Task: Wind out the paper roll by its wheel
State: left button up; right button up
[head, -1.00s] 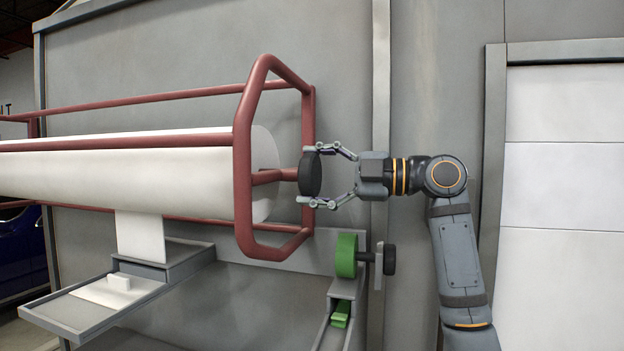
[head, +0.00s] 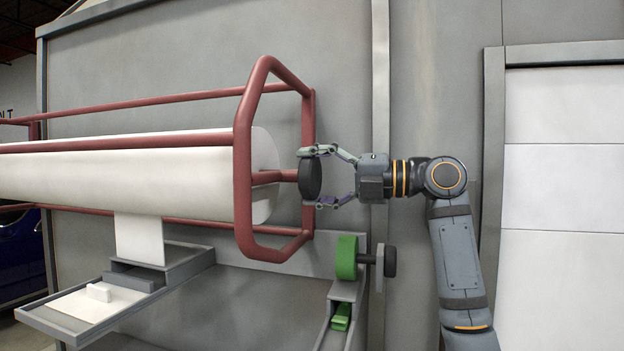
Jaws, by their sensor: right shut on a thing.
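The white paper roll (head: 120,170) lies level inside a red tube frame (head: 243,180) at the left. A black wheel (head: 311,180) sits at the right end of its red axle. My right gripper (head: 318,177) comes in from the right and is shut on this wheel, one finger at its top edge and one at its bottom edge. A strip of paper (head: 140,238) hangs from the roll down to a grey tray (head: 72,328), where a paper sheet with a small white block (head: 98,292) lies. My left gripper is not in view.
A green wheel (head: 346,257) with a black knob (head: 390,260) stands below my right gripper, above a grey chute holding a green piece (head: 341,317). A grey wall is behind. A white panelled door (head: 563,180) is at the right.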

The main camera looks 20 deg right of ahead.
jog(key=shift+f, duration=0.1)
dwell(0.5)
jog(key=o, duration=1.7)
jog(key=v, duration=1.2)
